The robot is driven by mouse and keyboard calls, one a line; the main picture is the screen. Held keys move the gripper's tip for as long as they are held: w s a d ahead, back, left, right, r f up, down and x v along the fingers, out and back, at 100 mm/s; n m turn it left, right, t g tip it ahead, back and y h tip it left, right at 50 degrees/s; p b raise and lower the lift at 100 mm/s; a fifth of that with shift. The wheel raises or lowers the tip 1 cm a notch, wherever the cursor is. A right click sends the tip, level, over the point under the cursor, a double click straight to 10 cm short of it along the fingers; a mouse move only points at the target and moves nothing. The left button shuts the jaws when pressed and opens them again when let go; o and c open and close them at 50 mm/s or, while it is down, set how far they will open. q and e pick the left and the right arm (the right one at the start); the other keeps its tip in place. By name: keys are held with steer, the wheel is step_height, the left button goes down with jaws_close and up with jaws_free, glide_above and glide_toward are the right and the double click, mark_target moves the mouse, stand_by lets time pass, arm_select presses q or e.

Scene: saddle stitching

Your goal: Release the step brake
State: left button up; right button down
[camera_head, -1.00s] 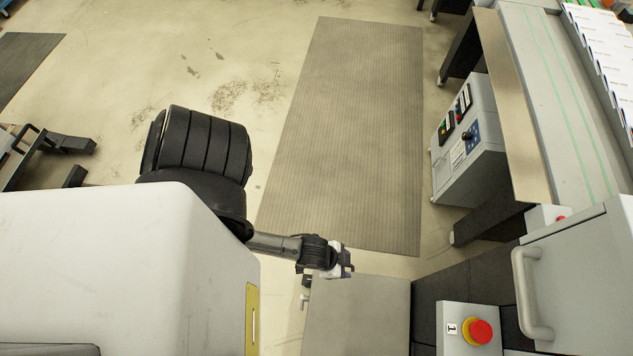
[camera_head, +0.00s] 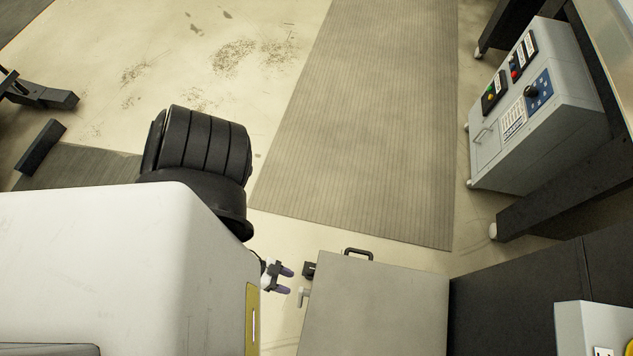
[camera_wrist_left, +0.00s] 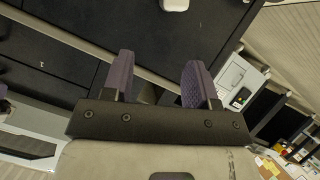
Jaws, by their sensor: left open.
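A step (camera_head: 375,305) with a flat grey top stands at the lower middle of the head view. It has a black handle (camera_head: 359,253) at its far edge. A small light-grey lever (camera_head: 302,296) sticks out at its left side, with a small black piece (camera_head: 309,270) just above it; I cannot tell for sure which is the brake. My left gripper (camera_head: 286,281) is open and empty, a little left of both parts and apart from them. Its purple fingers also show spread in the left wrist view (camera_wrist_left: 158,75). My right gripper is out of view.
A ribbed grey mat (camera_head: 365,110) lies on the floor beyond the step. A grey control box (camera_head: 540,110) stands at the right. Dark machine panels (camera_head: 520,300) border the step's right side. Open floor (camera_head: 240,110) lies to the left of the mat.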

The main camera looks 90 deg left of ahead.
arm_select(q)
steer(key=t+h+b, duration=0.1)
steer(key=h+b, duration=0.1)
steer(key=b, duration=0.5)
glide_toward(300, 300)
steer(key=shift+n, duration=0.3)
steer(key=shift+s+a+f+b+x, duration=0.1)
steer(key=shift+f+b+x, duration=0.4)
steer(key=shift+x, duration=1.3)
steer(key=shift+s+a+f+b+x, duration=0.15)
steer(key=shift+b+x, duration=0.5)
steer(key=shift+x, duration=1.1)
steer(key=shift+s+f+b+x, duration=0.1)
steer(key=shift+f+b+x, duration=0.4)
steer(key=shift+x, duration=1.3)
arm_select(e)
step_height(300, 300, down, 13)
arm_select(q)
steer(key=shift+r, duration=0.1)
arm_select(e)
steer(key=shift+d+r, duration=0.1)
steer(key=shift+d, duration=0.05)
arm_select(q)
steer(key=shift+c, duration=0.2)
jaws_close()
